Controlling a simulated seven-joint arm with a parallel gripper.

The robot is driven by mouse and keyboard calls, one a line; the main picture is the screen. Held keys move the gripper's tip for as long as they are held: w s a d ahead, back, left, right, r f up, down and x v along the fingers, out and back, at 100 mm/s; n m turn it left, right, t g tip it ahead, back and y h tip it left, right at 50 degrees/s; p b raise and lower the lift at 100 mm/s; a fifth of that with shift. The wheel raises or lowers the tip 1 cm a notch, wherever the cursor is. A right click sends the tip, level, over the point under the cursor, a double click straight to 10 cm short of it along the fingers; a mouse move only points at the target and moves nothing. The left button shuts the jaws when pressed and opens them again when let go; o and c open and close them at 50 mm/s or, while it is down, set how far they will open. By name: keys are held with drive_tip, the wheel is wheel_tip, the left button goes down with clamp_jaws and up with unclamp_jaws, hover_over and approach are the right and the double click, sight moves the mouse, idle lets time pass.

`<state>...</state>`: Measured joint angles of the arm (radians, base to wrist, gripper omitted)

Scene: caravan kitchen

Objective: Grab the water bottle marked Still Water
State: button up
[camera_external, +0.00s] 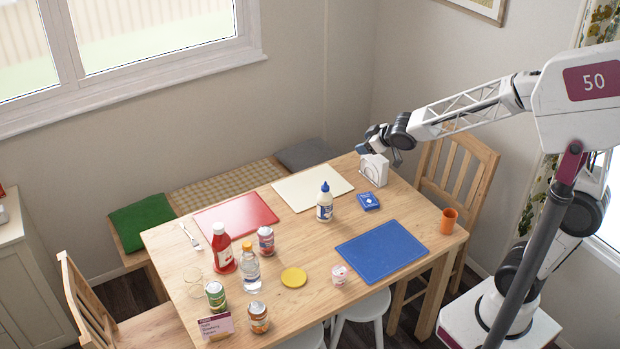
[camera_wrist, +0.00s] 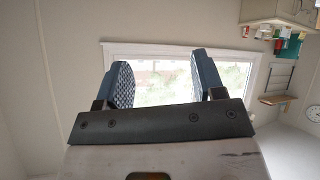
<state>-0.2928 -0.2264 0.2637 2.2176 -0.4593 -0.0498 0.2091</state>
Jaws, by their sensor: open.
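A clear water bottle (camera_external: 250,268) with a white label stands upright on the wooden table (camera_external: 190,257), toward the left front. Its label is too small to read. A red ketchup bottle (camera_external: 222,249) stands close to its left and behind it. My gripper (camera_external: 366,149) is above the far right part of the table, near the white napkin holder, well away from the bottle. In the wrist view my gripper (camera_wrist: 162,84) is open and empty, with the window behind its fingers. The bottle does not show in that view.
Cans stand around the bottle: one behind (camera_external: 266,240), a green one (camera_external: 216,296) and another in front (camera_external: 259,317). A clear glass (camera_external: 194,282), a yellow disc (camera_external: 294,277), a glue-like bottle (camera_external: 324,203), a white napkin holder (camera_external: 374,170) and an orange cup (camera_external: 448,221) also stand there.

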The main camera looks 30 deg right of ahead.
drive_tip(key=w+a+f+n+y, duration=0.2)
drive_tip(key=a+y, duration=0.1)
drive_tip(key=a, duration=0.5)
drive_tip(key=w+a+f+n+g+y, duration=0.1)
drive_tip(key=a+f+n+y, duration=0.15)
drive_tip(key=a, duration=0.45)
drive_tip(key=w+a+f+n+y, duration=0.1)
drive_tip(key=w+a+f+y, duration=0.15)
drive_tip(key=a, duration=0.55)
drive_tip(key=n+g+y, duration=0.7)
drive_tip(key=g, duration=0.3)
approach(243, 255)
wheel_tip(243, 255, up, 3)
drive_tip(key=a, duration=0.2)
drive_tip(key=shift+s+a+m, duration=0.1)
drive_tip(key=shift+m, duration=0.15)
drive_tip(key=shift+a, duration=0.1)
drive_tip(key=shift+a+r, duration=0.1)
drive_tip(key=shift+a, duration=1.1)
drive_tip(key=shift+a, duration=0.1)
drive_tip(key=shift+s+a, duration=0.2)
drive_tip(key=shift+a, duration=2.3)
